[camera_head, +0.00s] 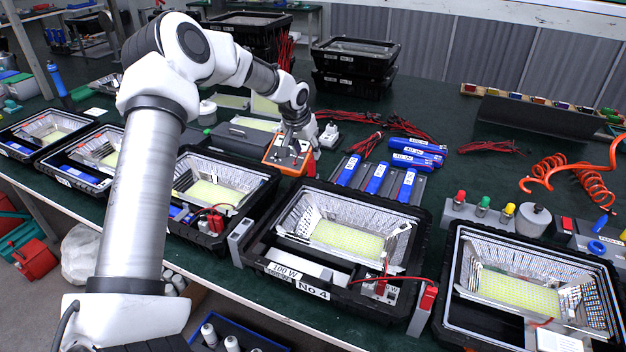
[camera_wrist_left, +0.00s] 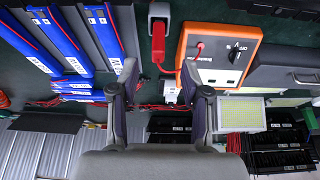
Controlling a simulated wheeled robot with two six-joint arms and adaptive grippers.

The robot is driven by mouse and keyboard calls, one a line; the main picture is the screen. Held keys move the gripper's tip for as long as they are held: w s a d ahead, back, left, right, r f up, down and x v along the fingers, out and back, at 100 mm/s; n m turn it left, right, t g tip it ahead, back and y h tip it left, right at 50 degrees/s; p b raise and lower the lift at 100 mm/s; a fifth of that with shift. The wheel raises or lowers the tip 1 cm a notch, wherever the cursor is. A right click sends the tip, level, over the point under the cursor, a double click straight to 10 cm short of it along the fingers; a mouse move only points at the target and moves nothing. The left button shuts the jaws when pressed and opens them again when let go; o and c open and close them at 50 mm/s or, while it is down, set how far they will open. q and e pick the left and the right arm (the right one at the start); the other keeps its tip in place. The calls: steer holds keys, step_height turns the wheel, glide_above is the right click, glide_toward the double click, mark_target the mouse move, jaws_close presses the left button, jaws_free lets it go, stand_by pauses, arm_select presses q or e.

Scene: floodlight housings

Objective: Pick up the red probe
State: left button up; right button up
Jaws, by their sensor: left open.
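The red probe (camera_wrist_left: 158,42) shows in the left wrist view, in a white holder (camera_wrist_left: 159,12) left of the orange tester (camera_wrist_left: 217,52). A thin red lead runs from the tester toward it. My left gripper (camera_wrist_left: 161,90) is open, its two fingers apart with nothing between them. The probe lies beyond the fingertips, roughly in line with the gap. My right gripper is not in view.
Blue-labelled drivers (camera_head: 376,178) lie on grey blocks right of the tester. A white adapter (camera_head: 329,136) stands close to the gripper. Floodlight housing No 4 (camera_head: 300,294) stands in front, with other housings to both sides. Red leads (camera_head: 405,127) lie behind on the green bench.

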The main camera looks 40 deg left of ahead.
mark_target(311, 160)
arm_select(q)
steer(key=x, duration=0.7)
steer(key=shift+w, duration=0.3)
steer(key=shift+s+r, duration=0.1)
steer(key=shift+r, duration=0.05)
steer(key=c, duration=0.4)
jaws_close()
